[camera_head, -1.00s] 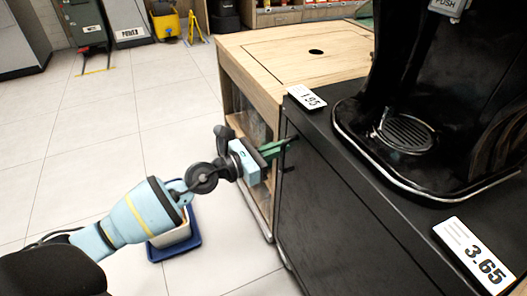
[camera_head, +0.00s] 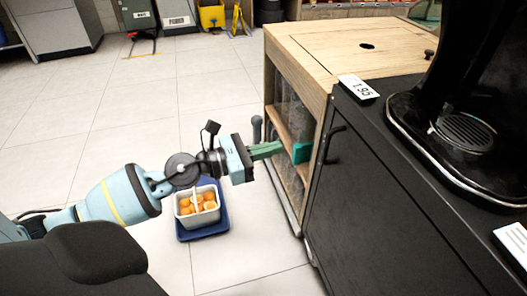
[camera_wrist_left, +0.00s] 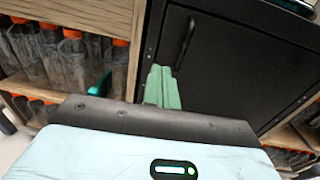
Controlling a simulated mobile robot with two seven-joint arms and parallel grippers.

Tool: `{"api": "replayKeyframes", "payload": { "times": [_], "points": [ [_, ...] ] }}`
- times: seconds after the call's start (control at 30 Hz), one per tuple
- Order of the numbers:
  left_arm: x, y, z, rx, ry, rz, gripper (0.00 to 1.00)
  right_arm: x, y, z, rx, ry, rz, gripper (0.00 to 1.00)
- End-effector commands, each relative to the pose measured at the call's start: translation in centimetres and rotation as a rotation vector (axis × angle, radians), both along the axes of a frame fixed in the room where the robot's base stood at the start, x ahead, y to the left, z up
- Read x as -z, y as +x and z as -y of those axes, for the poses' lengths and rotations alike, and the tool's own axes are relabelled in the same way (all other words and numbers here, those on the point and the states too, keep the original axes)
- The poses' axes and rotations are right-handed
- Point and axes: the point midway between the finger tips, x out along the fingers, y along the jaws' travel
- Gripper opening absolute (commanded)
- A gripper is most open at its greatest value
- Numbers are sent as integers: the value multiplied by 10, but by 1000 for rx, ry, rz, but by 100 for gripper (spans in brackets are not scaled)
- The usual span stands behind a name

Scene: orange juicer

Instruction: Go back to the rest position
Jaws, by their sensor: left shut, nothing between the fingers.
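My left gripper (camera_head: 282,151) reaches in from the left in the head view, in front of the wooden shelf cabinet and left of the black cabinet. Its green fingers are together with nothing between them. In the left wrist view the shut fingers (camera_wrist_left: 161,88) point at the black cabinet door (camera_wrist_left: 232,62). The door's dark handle (camera_head: 331,143) is to the right of the fingertips in the head view, with a gap between them. It also shows in the left wrist view (camera_wrist_left: 186,44). My right gripper is in neither view.
A white basket of oranges (camera_head: 198,205) stands on a blue tray (camera_head: 205,233) on the floor, just below my left wrist. A black juicer (camera_head: 470,100) stands on the counter at right. Bottles with orange caps (camera_wrist_left: 73,60) fill the wooden shelves. Tiled floor is free at left.

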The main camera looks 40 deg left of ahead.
Motion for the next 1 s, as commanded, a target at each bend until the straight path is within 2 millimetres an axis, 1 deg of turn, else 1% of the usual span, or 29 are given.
{"api": "replayKeyframes", "payload": {
  "times": [0.03,0.2,0.63,0.7,0.77,0.87,0.9,0.97,1.0],
  "points": [
    [2,-4,-3,-1,1,-3,0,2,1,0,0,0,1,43],
    [1,-12,-8,0,2,-1,0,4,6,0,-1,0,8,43],
    [-1,-13,-9,0,1,1,0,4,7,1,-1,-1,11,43],
    [-4,-13,-9,0,1,3,0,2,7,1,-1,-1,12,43],
    [-13,-14,-9,0,1,8,0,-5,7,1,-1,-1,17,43],
    [-42,-15,-9,0,2,28,0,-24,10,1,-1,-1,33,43],
    [-58,-17,-9,0,1,38,0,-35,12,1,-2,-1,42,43],
    [-84,-18,-9,0,2,55,0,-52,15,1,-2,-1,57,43],
    [-101,-19,-9,0,1,67,0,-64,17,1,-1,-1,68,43]
  ]
}}
